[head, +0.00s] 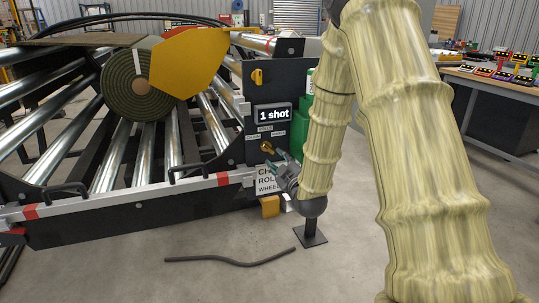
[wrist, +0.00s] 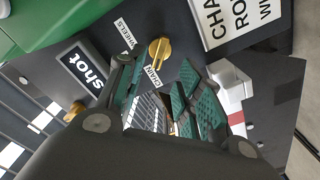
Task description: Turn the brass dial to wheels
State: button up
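The brass dial (head: 266,147) sits on the dark panel below a "1 shot" display (head: 273,113). In the wrist view the dial (wrist: 160,52) is just beyond my fingertips, near the gap between them, with no clear contact. A WHEELS label (wrist: 123,33) and a CHAIN label (wrist: 153,77) stand on different sides of it. Its elongated knob runs roughly up and down in the wrist picture; which label it marks is hard to tell. My gripper (head: 283,163) is open and empty, below and right of the dial. Its green-padded fingers (wrist: 162,88) show in the wrist view.
A white sign (head: 268,180) hangs below the dial, partly hidden by my gripper. A turf roll (head: 140,85) lies on the metal rollers to the left. A green box (head: 303,120) stands behind the panel.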

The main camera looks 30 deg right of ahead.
aim_at(269, 150)
jog(key=b+x, duration=0.1)
jog(key=x, duration=0.8)
jog(key=shift+w+b, duration=0.1)
jog(key=shift+b, duration=0.3)
grip_shut()
